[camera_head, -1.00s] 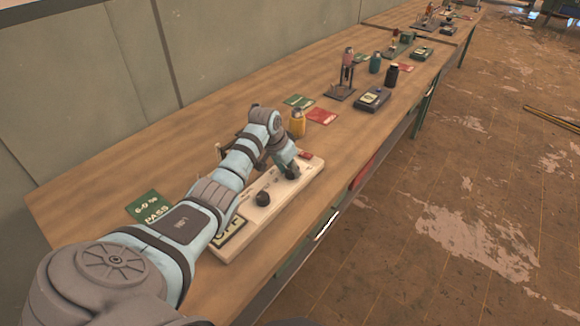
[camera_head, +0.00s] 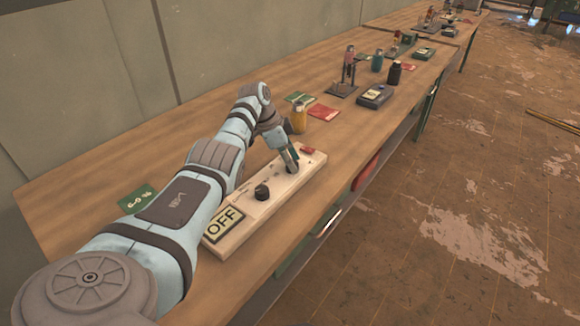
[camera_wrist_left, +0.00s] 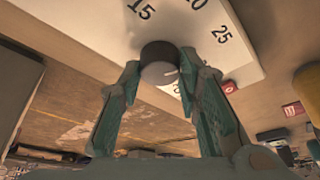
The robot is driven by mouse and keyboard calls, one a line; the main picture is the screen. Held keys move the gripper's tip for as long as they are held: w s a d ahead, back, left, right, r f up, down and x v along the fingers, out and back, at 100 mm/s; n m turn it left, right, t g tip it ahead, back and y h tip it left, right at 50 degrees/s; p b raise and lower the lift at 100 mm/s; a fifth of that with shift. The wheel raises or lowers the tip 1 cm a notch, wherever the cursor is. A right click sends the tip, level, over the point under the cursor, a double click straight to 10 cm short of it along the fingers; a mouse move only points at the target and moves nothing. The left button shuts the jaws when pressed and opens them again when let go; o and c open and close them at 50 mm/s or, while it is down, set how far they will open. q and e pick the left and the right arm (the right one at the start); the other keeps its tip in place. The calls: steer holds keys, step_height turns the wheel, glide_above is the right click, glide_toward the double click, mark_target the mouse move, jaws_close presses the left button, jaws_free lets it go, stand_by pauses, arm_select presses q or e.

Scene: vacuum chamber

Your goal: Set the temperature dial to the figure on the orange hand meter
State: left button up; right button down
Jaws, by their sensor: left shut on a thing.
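The white control panel (camera_head: 232,238) lies on the bench, with a dark knob (camera_head: 262,192) near its OFF sign (camera_head: 223,222). My left gripper (camera_head: 290,160) reaches down to a second dark knob, the dial, near the panel's far end. In the left wrist view the fingers (camera_wrist_left: 163,72) stand on either side of the round dial (camera_wrist_left: 158,52) and are shut on it. Printed figures 15, 20 and 25 show around it. A yellow-orange object with a grey top (camera_head: 298,120) stands behind the panel; I cannot tell whether it is the hand meter, and no figure is readable on it. My right gripper is out of view.
A red piece (camera_head: 307,150) sits at the panel's far end. A green card (camera_head: 136,200), another green card (camera_head: 299,97) and a red card (camera_head: 323,112) lie on the bench (camera_head: 190,125). A dark box (camera_head: 375,97) and bottles stand farther along.

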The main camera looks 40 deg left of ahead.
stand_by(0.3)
arm_select(q)
steer(key=o, duration=1.1)
steer(key=v, duration=1.2)
steer(key=shift+w, duration=0.1)
